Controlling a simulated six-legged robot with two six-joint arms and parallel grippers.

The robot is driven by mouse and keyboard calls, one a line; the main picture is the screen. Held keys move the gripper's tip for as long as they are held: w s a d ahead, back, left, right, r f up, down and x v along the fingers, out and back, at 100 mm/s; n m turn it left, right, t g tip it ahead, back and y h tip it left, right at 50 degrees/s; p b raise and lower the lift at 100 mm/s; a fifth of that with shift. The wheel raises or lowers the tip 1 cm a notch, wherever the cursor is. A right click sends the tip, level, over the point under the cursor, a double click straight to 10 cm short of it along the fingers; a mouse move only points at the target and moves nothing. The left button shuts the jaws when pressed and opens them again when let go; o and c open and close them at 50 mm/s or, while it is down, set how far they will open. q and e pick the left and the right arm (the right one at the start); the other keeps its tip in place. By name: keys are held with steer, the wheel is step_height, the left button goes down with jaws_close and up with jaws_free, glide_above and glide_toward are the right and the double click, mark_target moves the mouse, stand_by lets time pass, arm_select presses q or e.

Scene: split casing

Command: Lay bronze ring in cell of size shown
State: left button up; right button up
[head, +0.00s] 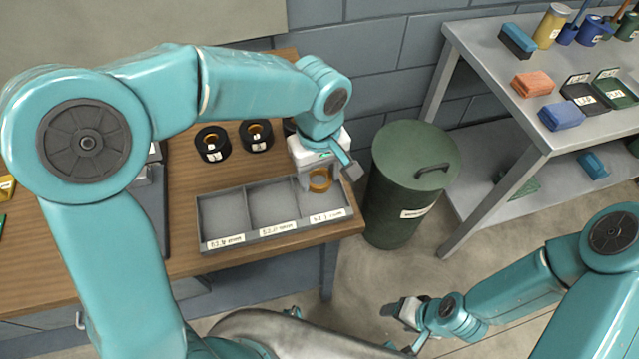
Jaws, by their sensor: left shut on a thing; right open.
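My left gripper (325,180) is shut on a bronze ring (319,181) above the right cell of a grey tray (201,223). The tray has three cells in a row, each with a white label on its front edge. The label print is too small to read surely. The left and middle cells look empty. Part of the right cell is hidden by the gripper and ring. I cannot tell whether the ring touches the cell floor. My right gripper (395,309) is open and empty, low at the lower right, away from the table.
Another dark one is partly hidden by my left gripper. A green lidded bin (405,190) stands right of the table. A grey shelf (480,50) holds several items.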

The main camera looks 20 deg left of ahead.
mark_target(320, 187)
arm_select(q)
steer(key=shift+f, duration=2.05)
steer(key=shift+d, duration=0.1)
steer(key=shift+f+b, duration=0.25)
steer(key=shift+b, duration=0.05)
steer(key=o, duration=0.9)
steer(key=shift+r, duration=0.15)
step_height(320, 187, up, 12)
steer(key=shift+r+p, duration=0.1)
steer(key=shift+p, duration=0.55)
steer(key=shift+s, duration=0.15)
